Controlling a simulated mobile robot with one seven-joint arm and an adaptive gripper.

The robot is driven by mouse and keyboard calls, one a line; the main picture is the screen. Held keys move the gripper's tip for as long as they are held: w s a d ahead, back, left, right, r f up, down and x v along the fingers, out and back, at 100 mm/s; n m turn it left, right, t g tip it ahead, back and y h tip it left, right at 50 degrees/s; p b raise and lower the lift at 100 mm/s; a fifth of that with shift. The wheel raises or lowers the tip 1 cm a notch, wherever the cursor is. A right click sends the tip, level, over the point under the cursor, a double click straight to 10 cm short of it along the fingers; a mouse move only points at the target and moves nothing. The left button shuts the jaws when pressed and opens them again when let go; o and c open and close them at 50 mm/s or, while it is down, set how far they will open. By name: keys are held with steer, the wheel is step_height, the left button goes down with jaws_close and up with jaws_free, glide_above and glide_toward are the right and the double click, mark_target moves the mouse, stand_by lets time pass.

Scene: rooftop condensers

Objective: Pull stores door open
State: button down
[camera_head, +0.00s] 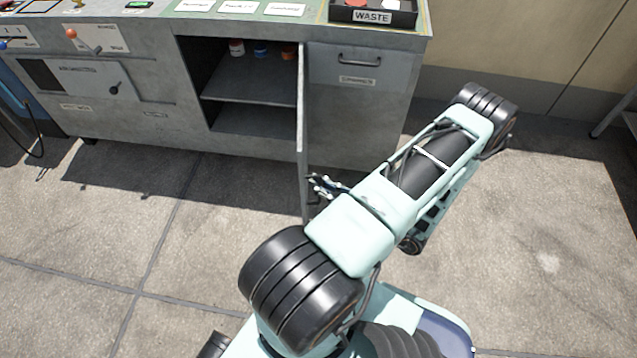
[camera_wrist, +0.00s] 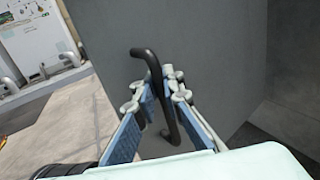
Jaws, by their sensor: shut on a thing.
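The stores door (camera_head: 303,130) is a grey panel on the bench cabinet, seen nearly edge-on in the head view. It stands swung out from the cabinet, leaving the opening uncovered. In the wrist view the door face (camera_wrist: 190,40) fills the middle, with a dark bar handle (camera_wrist: 153,62) on it. My gripper (camera_wrist: 163,92) has its two blue-padded fingers on either side of the handle and is shut on it. In the head view my gripper (camera_head: 322,186) is at the door's outer edge, partly hidden by my arm.
Inside the cabinet is a shelf (camera_head: 250,85) with several small jars (camera_head: 261,49). A drawer (camera_head: 358,68) with a handle is right of the opening. A waste tray (camera_head: 372,14) sits on the bench top. The paved floor (camera_head: 110,240) left of the door is clear.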

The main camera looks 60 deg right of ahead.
steer(key=shift+s+a+f, duration=0.1)
steer(key=shift+s+a, duration=0.05)
steer(key=shift+a, duration=0.1)
steer(key=c, duration=2.3)
jaws_free()
steer(key=shift+o, duration=1.1)
steer(key=shift+d, duration=0.1)
steer(key=s, duration=1.2)
